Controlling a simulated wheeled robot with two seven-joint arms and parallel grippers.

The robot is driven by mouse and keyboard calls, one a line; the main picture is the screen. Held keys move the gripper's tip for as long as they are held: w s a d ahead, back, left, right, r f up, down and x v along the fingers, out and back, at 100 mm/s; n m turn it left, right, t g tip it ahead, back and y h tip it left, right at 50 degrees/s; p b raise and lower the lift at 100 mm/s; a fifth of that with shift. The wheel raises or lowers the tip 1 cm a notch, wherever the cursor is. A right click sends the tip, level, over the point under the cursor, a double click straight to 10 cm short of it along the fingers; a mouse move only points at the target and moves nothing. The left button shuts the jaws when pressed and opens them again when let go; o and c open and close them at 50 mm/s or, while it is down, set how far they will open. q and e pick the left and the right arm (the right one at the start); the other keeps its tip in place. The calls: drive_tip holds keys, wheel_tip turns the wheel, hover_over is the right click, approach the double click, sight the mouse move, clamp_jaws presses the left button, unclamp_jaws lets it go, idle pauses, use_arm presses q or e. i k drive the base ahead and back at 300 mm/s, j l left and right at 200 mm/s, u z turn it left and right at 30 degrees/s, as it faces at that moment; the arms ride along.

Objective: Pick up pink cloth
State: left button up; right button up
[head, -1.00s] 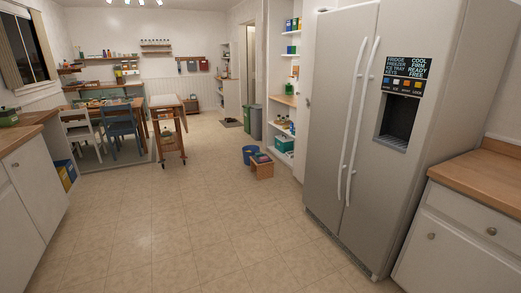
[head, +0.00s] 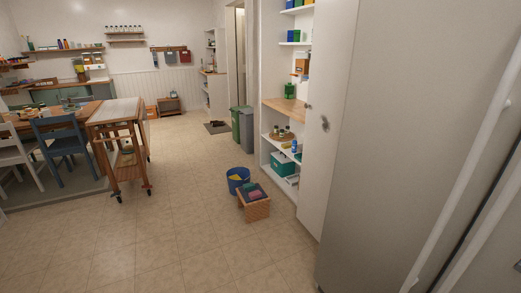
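A small wooden stool (head: 256,212) stands on the floor near the middle of the head view. A small stack of folded cloths (head: 253,192) lies on top of it, with dark, greenish and reddish-pink tones. The stack is too small in view to tell clearly which piece is the pink cloth. Neither of my grippers is in view.
A blue bucket (head: 238,181) with something yellow inside stands beside the stool. Open shelves (head: 284,158) and the fridge (head: 410,150) line the right. A wheeled wooden cart (head: 122,160) and chairs stand left. The tiled floor (head: 170,230) ahead is clear.

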sight(255, 194)
drive_tip(key=i+u, duration=0.1)
drive_tip(key=i, duration=0.5)
drive_tip(key=i+l+u, duration=0.1)
drive_tip(key=i, duration=0.45)
drive_tip(key=i+l+u, duration=0.1)
drive_tip(key=i, duration=0.5)
drive_tip(key=i+l+u, duration=0.1)
drive_tip(key=i+l, duration=0.15)
drive_tip(key=i, duration=0.3)
